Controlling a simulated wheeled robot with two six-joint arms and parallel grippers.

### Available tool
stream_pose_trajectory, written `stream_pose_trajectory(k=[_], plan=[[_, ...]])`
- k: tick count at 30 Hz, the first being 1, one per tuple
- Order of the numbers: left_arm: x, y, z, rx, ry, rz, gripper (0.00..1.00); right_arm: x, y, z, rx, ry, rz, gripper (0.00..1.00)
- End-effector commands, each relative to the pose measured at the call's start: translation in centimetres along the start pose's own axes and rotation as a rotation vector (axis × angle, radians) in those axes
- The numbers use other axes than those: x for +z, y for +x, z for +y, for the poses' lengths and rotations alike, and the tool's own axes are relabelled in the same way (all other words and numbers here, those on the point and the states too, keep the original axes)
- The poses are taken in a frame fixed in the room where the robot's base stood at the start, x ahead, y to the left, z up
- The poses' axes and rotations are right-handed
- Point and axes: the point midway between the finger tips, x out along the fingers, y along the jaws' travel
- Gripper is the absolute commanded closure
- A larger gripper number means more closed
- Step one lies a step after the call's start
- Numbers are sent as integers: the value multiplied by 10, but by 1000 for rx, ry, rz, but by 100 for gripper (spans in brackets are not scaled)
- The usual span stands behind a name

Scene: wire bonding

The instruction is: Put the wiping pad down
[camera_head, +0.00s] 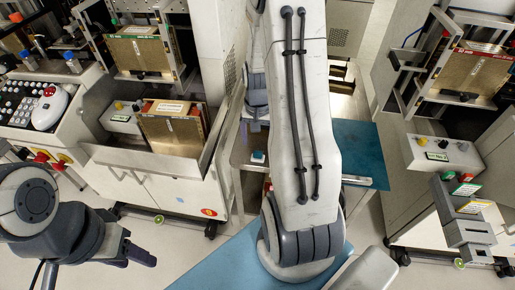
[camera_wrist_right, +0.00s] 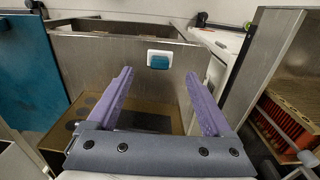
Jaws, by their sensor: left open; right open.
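The wiping pad, a small white piece with a blue-teal face (camera_head: 258,157), rests on a metal surface left of my large central arm in the head view. In the right wrist view the pad (camera_wrist_right: 159,60) shows just beyond the fingertips. My right gripper (camera_wrist_right: 160,75) is open, its two purple fingers spread with a gap between them and the pad, which they do not appear to touch. In the head view the right gripper is mostly hidden behind the arm. My left gripper (camera_head: 141,255) is at the lower left, open and empty, far from the pad.
A teal mat (camera_head: 362,150) lies right of the central arm. Bonding machines with wire-frame magazines (camera_head: 173,132) stand at left, and another machine (camera_head: 440,150) at right. A control panel with a red button (camera_head: 48,92) is at the far left.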

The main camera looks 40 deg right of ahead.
Motion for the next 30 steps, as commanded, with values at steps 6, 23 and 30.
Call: stream_pose_trajectory(k=[6,23,30], plan=[[0,-5,0,0,0,0,50,-1,-38,0,-1,0,3,15],[0,-5,0,0,0,0,50,57,-78,-61,-16,-282,10,15],[0,-5,0,0,0,0,50,202,-122,-115,-53,-865,11,15]])
